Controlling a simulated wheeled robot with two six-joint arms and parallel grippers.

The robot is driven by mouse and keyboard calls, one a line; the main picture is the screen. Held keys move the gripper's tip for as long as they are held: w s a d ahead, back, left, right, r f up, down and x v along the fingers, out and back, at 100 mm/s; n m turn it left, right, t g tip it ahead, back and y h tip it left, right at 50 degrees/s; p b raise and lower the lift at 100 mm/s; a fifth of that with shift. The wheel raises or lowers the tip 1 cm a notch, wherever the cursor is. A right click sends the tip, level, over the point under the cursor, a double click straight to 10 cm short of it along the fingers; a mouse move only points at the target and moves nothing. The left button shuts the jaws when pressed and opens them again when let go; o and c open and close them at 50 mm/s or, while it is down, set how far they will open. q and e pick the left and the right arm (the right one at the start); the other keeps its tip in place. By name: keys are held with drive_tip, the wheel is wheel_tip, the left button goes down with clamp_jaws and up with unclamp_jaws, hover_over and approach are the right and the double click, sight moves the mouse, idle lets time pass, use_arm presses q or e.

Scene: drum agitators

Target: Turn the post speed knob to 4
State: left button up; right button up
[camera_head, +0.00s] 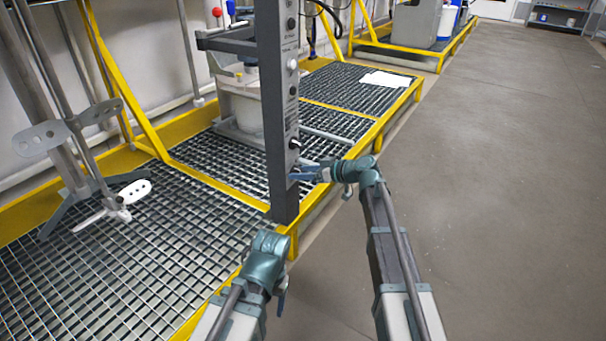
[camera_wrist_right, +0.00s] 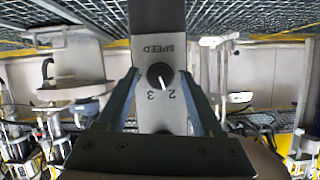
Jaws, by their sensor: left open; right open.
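The post (camera_head: 278,110) is a tall grey column with several knobs down its face. In the right wrist view the black speed knob (camera_wrist_right: 159,75) sits on the post (camera_wrist_right: 156,18), with an upside-down SPEED label above it and the digits 2 and 3 below. Its white mark points down and slightly right, seemingly nearest the 2. My right gripper (camera_head: 304,173) is at the post's lower face, open; in the wrist view its fingers (camera_wrist_right: 160,73) lie either side of the knob, with gaps visible. My left gripper (camera_head: 281,297) is low, away from the post, open and mostly hidden by its arm.
Yellow-edged grating (camera_head: 150,235) runs behind and left of the post. Agitator shafts with white paddles (camera_head: 115,205) stand on it at left. A pale container (camera_head: 240,105) is behind the post, and a white sheet (camera_head: 386,79) lies further back. The floor (camera_head: 500,180) at right is clear.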

clamp_jaws()
idle(0.4)
drive_tip(key=shift+w+d+f+m+g+y+b, duration=0.15)
drive_tip(key=shift+m+g+y+b, duration=0.35)
drive_tip(key=shift+m, duration=0.65)
drive_tip(key=shift+w+m+g+y+b, duration=0.1)
drive_tip(key=shift+m+g+y+b, duration=0.4)
drive_tip(key=shift+m, duration=0.65)
unclamp_jaws()
